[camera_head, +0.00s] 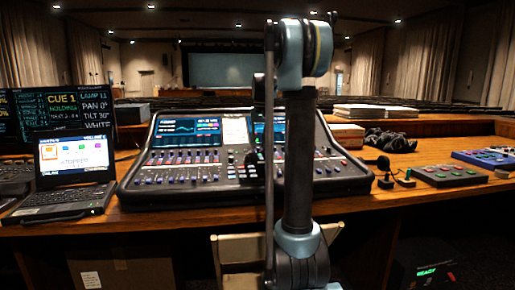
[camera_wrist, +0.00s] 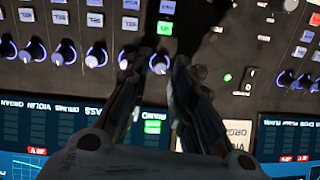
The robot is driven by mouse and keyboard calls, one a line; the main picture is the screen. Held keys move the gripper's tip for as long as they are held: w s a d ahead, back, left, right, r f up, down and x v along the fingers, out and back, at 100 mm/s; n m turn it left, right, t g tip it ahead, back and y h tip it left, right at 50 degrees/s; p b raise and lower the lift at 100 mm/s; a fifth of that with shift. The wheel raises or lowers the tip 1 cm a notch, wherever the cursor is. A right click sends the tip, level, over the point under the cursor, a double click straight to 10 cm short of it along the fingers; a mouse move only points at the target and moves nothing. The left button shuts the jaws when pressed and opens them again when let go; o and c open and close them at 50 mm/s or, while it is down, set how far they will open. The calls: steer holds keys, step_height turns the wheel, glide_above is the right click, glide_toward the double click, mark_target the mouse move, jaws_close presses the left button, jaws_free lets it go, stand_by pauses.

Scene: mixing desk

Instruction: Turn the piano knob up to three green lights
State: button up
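In the wrist view my gripper (camera_wrist: 156,62) points down at the mixing desk, its two dark fingers apart. A round knob (camera_wrist: 160,65) with a pale blue-white ring sits between the fingertips; I see no clear contact. Green lit blocks (camera_wrist: 152,126) show on the display strip below this knob, between the fingers. Channel names on the strip are upside down and partly covered; I cannot read one as piano. In the head view the mixing desk (camera_head: 180,187) stands in the middle, and my upright arm hides part of it and most of my gripper.
More ringed knobs (camera_wrist: 96,56) stand in a row left of my gripper, close beside it. Square buttons (camera_wrist: 95,19) lie above them. A laptop (camera_head: 70,172) stands left of the desk, and a button panel (camera_head: 450,174) and dark cloth (camera_head: 390,140) lie right.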

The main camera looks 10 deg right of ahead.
steer(key=shift+f, duration=1)
jaws_close()
steer(key=shift+m, duration=0.3)
steer(key=shift+m, duration=2.5)
